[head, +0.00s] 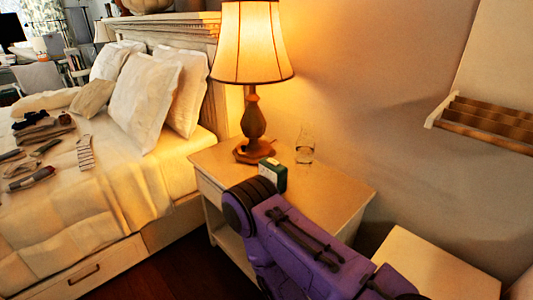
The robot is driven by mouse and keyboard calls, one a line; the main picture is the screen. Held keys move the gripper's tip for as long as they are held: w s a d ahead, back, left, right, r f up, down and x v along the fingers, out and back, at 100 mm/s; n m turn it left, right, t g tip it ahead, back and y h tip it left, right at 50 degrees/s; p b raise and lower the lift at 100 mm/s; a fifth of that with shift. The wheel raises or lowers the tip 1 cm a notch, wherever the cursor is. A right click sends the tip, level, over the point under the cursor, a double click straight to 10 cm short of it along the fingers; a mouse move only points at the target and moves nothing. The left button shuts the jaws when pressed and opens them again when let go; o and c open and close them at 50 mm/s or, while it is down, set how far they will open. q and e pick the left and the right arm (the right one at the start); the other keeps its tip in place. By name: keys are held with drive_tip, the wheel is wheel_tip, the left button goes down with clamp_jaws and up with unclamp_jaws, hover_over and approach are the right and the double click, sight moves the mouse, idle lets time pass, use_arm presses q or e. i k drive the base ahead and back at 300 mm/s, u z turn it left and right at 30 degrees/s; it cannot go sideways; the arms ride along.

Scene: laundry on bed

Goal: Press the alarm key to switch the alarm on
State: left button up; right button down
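A small dark green box with a pale patch on its side, likely the alarm clock (273,175), sits on the bedside table (340,189) in the head view. It is in front of the lamp's base and left of a glass carafe. It is too small to make out a key on it. A purple arm of mine reaches in from the lower right; its dark rounded end is just in front of the clock and overlaps its lower part in the picture. No gripper fingers show. I cannot tell whether the arm touches the clock. My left gripper is out of view.
A lit lamp (253,45) stands behind the clock, and the glass carafe (305,146) stands to its right. A bed (120,195) with scattered clothes is at the left. A pale surface (435,268) is at the lower right. A slatted wall shelf (485,120) hangs at the right.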

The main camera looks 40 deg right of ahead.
sight(271, 161)
drive_tip(key=z, duration=0.55)
drive_tip(key=i, duration=0.65)
drive_tip(key=z, duration=0.65)
